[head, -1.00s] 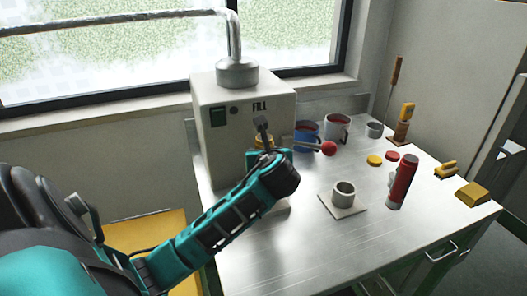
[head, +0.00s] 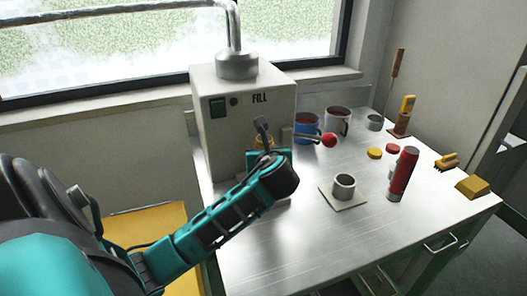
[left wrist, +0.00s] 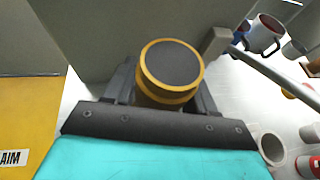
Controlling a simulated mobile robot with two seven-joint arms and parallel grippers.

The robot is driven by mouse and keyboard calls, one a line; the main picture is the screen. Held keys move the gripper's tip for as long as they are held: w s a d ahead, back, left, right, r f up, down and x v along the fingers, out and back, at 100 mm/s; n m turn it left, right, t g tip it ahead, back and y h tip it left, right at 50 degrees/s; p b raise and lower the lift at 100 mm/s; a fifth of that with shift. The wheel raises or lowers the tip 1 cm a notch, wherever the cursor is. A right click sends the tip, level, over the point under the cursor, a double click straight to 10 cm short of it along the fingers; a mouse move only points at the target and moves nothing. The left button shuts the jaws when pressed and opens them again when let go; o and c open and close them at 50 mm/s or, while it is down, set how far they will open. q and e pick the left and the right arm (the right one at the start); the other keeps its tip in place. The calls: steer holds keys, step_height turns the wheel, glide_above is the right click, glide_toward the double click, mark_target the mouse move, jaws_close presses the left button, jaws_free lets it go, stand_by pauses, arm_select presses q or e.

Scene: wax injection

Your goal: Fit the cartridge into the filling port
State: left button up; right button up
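The cartridge is a short yellow cylinder with a dark round end (left wrist: 172,66), held between the two dark fingers of my left gripper (left wrist: 165,92) in the left wrist view. In the head view only a bit of its yellow (head: 263,141) shows, beside the left gripper (head: 266,146), at the front of the grey filling machine (head: 241,120) marked FILL. The port itself is hidden behind my arm and the cartridge, so I cannot tell whether the cartridge is seated. My right gripper is not in view.
A lever with a red knob (head: 330,140) sticks out right of the gripper. Blue (head: 305,128) and white (head: 338,120) mugs stand behind it. A grey cup (head: 344,186) on a square plate and a red cylinder (head: 403,174) stand to the right. The table front (head: 290,250) is clear.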

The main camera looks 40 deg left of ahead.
arm_select(q)
steer(key=o, duration=0.4)
steer(key=v, duration=1.3)
steer(key=shift+p, duration=0.35)
steer(key=shift+f, duration=0.1)
